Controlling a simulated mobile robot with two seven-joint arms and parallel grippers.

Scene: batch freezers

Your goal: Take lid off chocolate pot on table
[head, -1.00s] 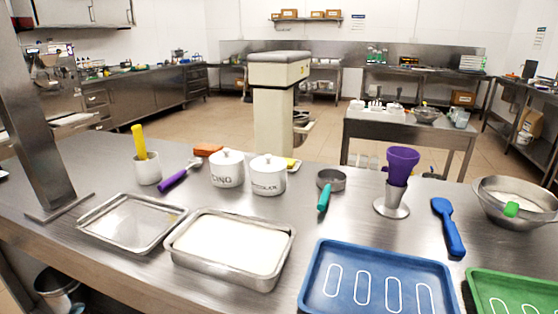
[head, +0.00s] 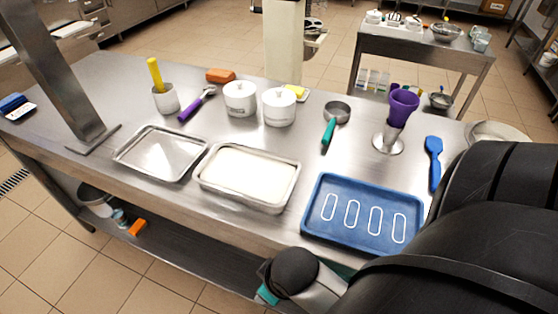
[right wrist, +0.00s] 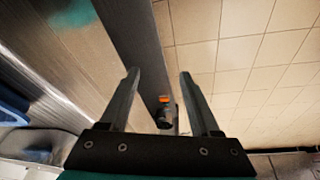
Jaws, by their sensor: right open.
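Two white lidded pots stand side by side at the back of the steel table. The right one, the chocolate pot (head: 278,112), has its white lid (head: 279,94) on. Its lettering is too small to read clearly now. The other white pot (head: 239,104) stands just to its left, also lidded. My right gripper (right wrist: 158,75) is open and empty in the right wrist view, low by the table's edge with floor tiles beyond, well away from the pots. In the head view my right arm fills the lower right. My left gripper is not in view.
A white-filled tray (head: 207,189), an empty tray (head: 126,156) and a blue tray (head: 312,229) line the front. A purple cup (head: 403,106) stands right.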

